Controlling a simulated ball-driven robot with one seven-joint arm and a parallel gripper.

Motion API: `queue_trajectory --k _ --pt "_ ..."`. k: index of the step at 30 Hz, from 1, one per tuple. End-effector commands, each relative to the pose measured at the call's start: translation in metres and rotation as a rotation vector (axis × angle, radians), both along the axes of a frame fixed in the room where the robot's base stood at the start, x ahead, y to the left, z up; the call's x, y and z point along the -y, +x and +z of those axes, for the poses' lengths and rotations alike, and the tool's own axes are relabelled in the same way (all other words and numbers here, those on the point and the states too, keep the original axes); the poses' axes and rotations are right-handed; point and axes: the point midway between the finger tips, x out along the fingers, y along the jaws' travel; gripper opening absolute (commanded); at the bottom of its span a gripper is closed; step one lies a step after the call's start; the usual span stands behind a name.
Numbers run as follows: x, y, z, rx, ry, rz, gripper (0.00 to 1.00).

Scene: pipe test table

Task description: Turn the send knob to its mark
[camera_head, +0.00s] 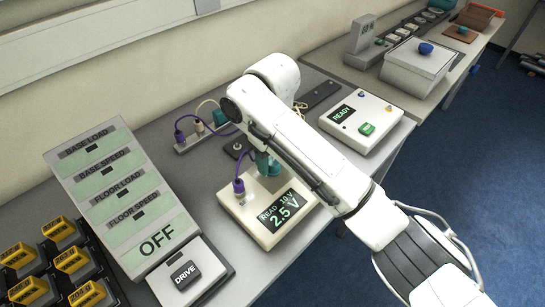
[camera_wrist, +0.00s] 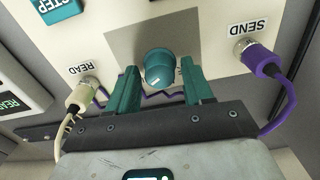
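The send knob (camera_wrist: 160,68) is a round teal knob on a cream control box (camera_head: 250,230). In the wrist view it sits in a grey-brown patch, between the READ and SEND sockets. My gripper (camera_wrist: 159,66) has teal fingers on either side of the knob, with narrow gaps visible, so it looks open around it. In the head view the gripper (camera_head: 265,165) is low over the box, and my arm and fingers hide the knob.
A purple plug (camera_wrist: 248,48) is in SEND and a beige plug (camera_wrist: 85,92) in READ, their cables close to my fingers. A teal STEP button (camera_wrist: 60,10) is at upper left. A READY box (camera_head: 362,120) stands right; the OFF panel (camera_head: 125,195) and DRIVE switch (camera_head: 185,276) stand left.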

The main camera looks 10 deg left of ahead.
Motion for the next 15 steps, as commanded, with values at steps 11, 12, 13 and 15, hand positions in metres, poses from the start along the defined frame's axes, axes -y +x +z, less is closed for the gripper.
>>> queue_trajectory --k 11,12,13,15 --pt "-0.0001 0.0001 0.0003 0.000 0.000 0.000 0.14" --pt "-0.0001 0.0001 0.0003 0.000 0.000 0.000 0.10" --pt "-0.0001 0.0001 0.0003 0.000 0.000 0.000 0.07" --pt "-0.0001 0.0001 0.0004 0.000 0.000 0.000 0.05"
